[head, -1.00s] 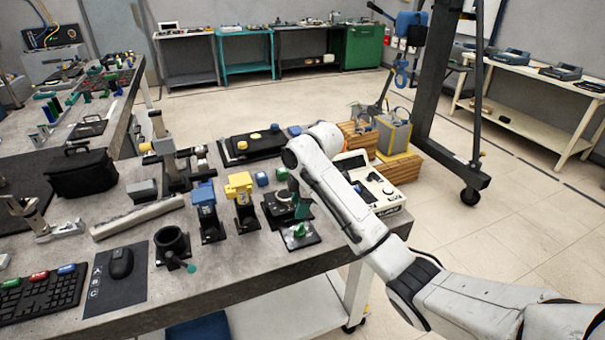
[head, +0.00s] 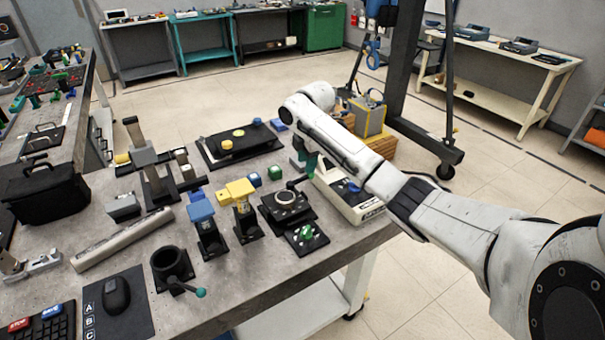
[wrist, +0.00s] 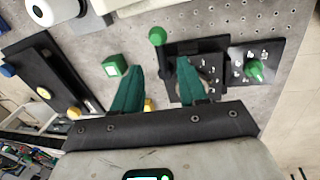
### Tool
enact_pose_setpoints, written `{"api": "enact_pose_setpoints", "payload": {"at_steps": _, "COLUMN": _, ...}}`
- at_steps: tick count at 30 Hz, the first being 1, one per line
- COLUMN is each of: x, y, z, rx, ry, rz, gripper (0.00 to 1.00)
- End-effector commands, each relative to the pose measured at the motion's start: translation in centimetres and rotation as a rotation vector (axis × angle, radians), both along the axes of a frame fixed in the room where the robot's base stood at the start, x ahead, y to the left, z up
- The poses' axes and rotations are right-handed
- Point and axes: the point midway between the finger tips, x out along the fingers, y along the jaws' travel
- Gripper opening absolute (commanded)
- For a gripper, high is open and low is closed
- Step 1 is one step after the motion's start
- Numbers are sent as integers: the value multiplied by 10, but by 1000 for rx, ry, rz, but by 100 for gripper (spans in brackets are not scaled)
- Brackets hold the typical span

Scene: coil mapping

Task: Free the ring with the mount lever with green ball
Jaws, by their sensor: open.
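The ring mount (head: 276,214) is a black block with a silver ring (head: 287,197) on top, standing near the table's right edge. In the wrist view, a lever with a green ball (wrist: 157,36) rises from the black mount (wrist: 214,47), and the ring is partly hidden behind a finger. My gripper (wrist: 158,75) is open and empty, with green fingers spread above the table. The right finger overlaps the mount; the left finger is beside a green cube (wrist: 115,65). The ball appears between and beyond the fingertips, apart from them. In the head view the fingers (head: 311,164) are small and hide the ball.
A black plate with a green knob (head: 307,234) adjoins the mount. Yellow (head: 240,192) and blue (head: 200,208) clamp-like fixtures stand left of it. A white device (head: 345,200) is on the right. A dark cup (head: 171,266) has another lever with a teal ball (head: 200,292).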

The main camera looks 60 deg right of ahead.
Motion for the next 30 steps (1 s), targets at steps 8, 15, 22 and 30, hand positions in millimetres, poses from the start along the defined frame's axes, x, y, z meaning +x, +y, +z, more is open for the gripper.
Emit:
{"api": "enact_pose_setpoints", "payload": {"at_steps": 8, "x": 7, "y": -4, "z": -47, "rx": 1, "ry": 3, "rz": 2, "gripper": 42}}
{"api": "enact_pose_setpoints", "payload": {"at_steps": 15, "x": 10, "y": -7, "z": -64, "rx": 0, "ry": 1, "rz": 1, "gripper": 42}}
{"api": "enact_pose_setpoints", "payload": {"at_steps": 22, "x": 11, "y": -7, "z": -66, "rx": 0, "ry": 0, "rz": 1, "gripper": 42}}
{"api": "enact_pose_setpoints", "payload": {"at_steps": 30, "x": 10, "y": -7, "z": -65, "rx": 0, "ry": 0, "rz": 1, "gripper": 22}}
